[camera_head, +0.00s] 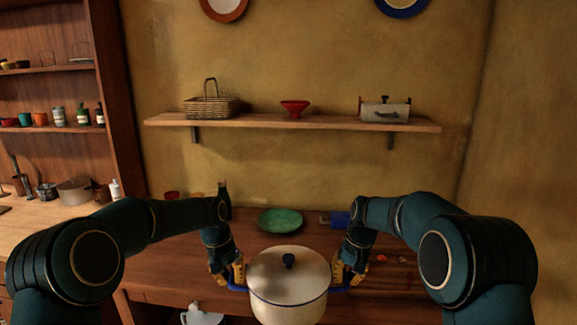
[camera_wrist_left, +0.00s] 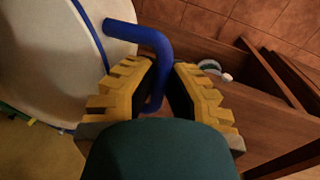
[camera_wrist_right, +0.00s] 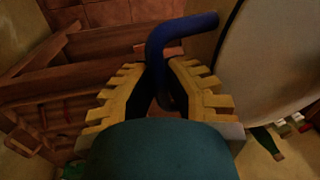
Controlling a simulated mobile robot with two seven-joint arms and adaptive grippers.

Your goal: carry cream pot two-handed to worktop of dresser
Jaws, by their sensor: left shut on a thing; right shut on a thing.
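The cream pot (camera_head: 288,290) with a lid and dark knob is held upright between my two grippers, in the lower middle of the head view. My left gripper (camera_head: 233,278) is shut on the pot's blue left handle, which shows in the left wrist view (camera_wrist_left: 150,42). My right gripper (camera_head: 344,278) is shut on the blue right handle, which shows in the right wrist view (camera_wrist_right: 180,32). The dresser (camera_head: 110,110) stands at the left, its pale worktop (camera_head: 45,215) partly hidden by my left arm. The pot's base is cut off by the picture's lower edge.
A wooden table (camera_head: 385,300) lies behind the pot with a green bowl (camera_head: 280,221) and a blue item (camera_head: 340,218). A grey pot (camera_head: 75,191) and several jars stand at the back of the worktop. A wall shelf (camera_head: 300,123) holds a basket, a red bowl and a box.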

